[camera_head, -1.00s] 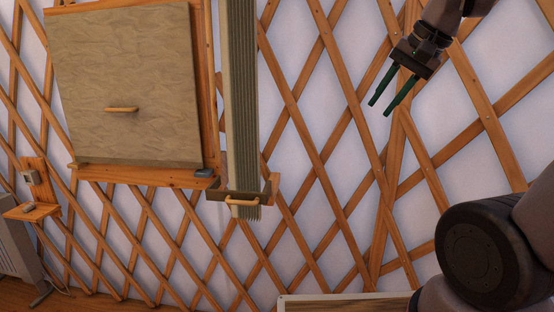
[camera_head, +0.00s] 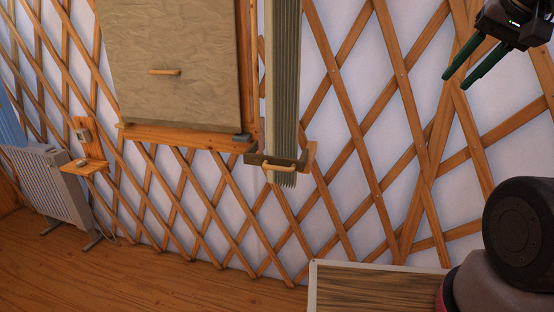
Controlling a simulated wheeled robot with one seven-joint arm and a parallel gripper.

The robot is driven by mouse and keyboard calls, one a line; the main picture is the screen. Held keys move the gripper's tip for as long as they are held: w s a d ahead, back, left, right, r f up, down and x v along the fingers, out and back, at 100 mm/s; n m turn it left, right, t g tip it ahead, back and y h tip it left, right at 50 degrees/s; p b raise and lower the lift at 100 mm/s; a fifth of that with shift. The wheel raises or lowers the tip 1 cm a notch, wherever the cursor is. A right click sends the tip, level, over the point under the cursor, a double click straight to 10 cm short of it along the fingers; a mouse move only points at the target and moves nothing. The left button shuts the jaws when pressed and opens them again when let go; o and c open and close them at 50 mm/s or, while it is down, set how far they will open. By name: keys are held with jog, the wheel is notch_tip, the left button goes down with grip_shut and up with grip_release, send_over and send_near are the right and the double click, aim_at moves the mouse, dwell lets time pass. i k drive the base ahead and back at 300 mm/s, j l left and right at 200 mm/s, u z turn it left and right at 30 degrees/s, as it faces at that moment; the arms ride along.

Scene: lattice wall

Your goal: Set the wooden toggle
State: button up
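A small wooden bar (camera_head: 280,167), toggle-like, sits across a dark bracket (camera_head: 262,160) at the foot of a hanging pleated strip (camera_head: 284,90). A similar wooden bar (camera_head: 165,72) is on the front of a beige panel (camera_head: 170,40). I cannot tell which one the task calls the toggle. My gripper (camera_head: 457,80) is at the upper right, in front of the lattice. Its two green fingers are apart with nothing between them. It is well to the right of both bars and touches neither.
The wooden lattice wall (camera_head: 390,125) fills the background. A white radiator (camera_head: 50,185) and a small wall shelf (camera_head: 85,167) are at left. A framed, wood-grained surface (camera_head: 375,290) is at bottom centre-right. The wooden floor (camera_head: 150,280) at lower left is clear.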

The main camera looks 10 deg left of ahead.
aim_at(120, 125)
jog(key=u, duration=1.65)
jog(key=i+u, duration=0.2)
jog(key=i, duration=0.6)
jog(key=i+l+u, duration=0.25)
jog(key=i, duration=0.5)
